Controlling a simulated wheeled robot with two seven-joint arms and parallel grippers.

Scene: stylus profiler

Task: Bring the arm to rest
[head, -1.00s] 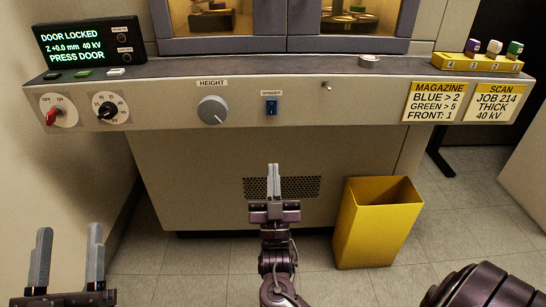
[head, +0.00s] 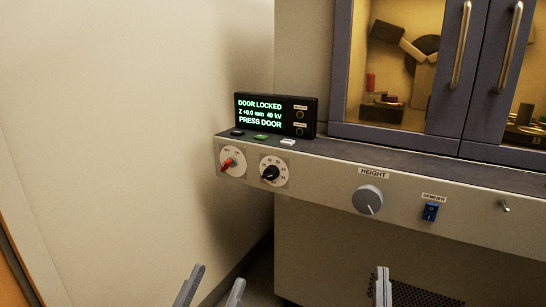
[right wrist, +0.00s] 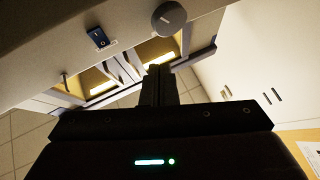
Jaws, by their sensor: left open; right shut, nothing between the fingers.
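The machine's front panel (head: 320,190) crosses the head view. My right gripper (head: 383,287) is shut and empty, low in front of the panel; in the right wrist view its fingers (right wrist: 160,86) are together. My left gripper (head: 212,290) is open and empty at the bottom edge, its two fingertips apart. Both grippers are clear of the panel controls, and most of both arms is below the head view. The display (head: 275,115) reads DOOR LOCKED, Z +0.0 mm 40 kV, PRESS DOOR.
The panel carries a red-handled switch (head: 229,164), a black kV dial (head: 271,173), a HEIGHT knob (head: 368,199), a blue spinner switch (head: 430,211) and a small toggle (head: 504,206). Closed glazed doors (head: 408,65) stand above. A bare wall (head: 110,120) fills the left.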

